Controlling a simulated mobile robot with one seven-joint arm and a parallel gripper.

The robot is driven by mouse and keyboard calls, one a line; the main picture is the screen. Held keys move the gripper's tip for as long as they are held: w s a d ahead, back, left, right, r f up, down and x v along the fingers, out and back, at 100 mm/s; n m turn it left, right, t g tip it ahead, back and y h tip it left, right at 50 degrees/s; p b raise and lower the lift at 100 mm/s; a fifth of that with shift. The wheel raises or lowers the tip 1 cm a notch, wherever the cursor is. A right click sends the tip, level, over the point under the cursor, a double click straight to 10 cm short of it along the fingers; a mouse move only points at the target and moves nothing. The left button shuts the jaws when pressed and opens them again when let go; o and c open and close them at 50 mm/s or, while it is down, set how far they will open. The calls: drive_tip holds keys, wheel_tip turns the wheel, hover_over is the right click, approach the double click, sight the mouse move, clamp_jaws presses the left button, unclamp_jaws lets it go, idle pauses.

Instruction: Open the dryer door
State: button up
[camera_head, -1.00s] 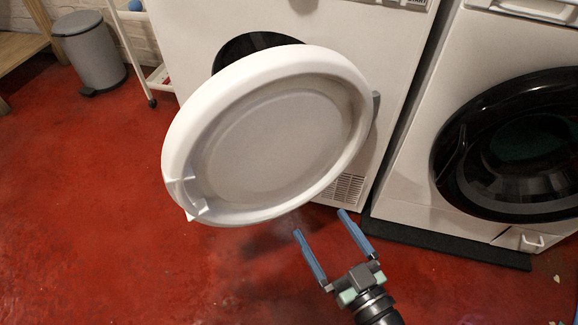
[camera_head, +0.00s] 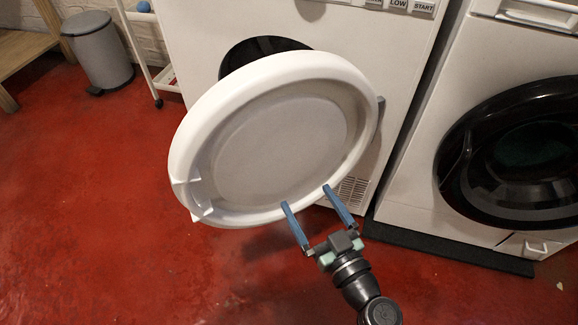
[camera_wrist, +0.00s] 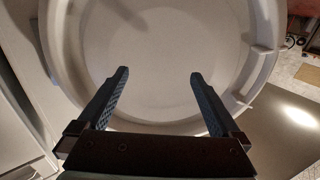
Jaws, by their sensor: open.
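The white round dryer door (camera_head: 272,150) stands swung open in front of the white dryer (camera_head: 330,40), hinged at its right side. Its inner face is towards me, and part of the dark drum opening (camera_head: 258,50) shows behind it. A catch (camera_head: 188,192) sticks out at the door's lower left rim. My gripper (camera_head: 306,198) is open and empty, with its blue fingertips at the door's lower rim. In the wrist view, the fingers (camera_wrist: 158,75) are spread in front of the door's inner face (camera_wrist: 160,50). I cannot tell whether they touch it.
A washing machine with a black round door (camera_head: 515,150) stands at the right on a dark mat (camera_head: 450,248). A grey bin (camera_head: 98,50) and a white wheeled rack (camera_head: 150,60) stand at the back left. The red floor (camera_head: 90,200) at the left is clear.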

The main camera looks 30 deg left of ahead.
drive_tip(key=b+v, duration=0.1)
drive_tip(key=v, duration=0.9)
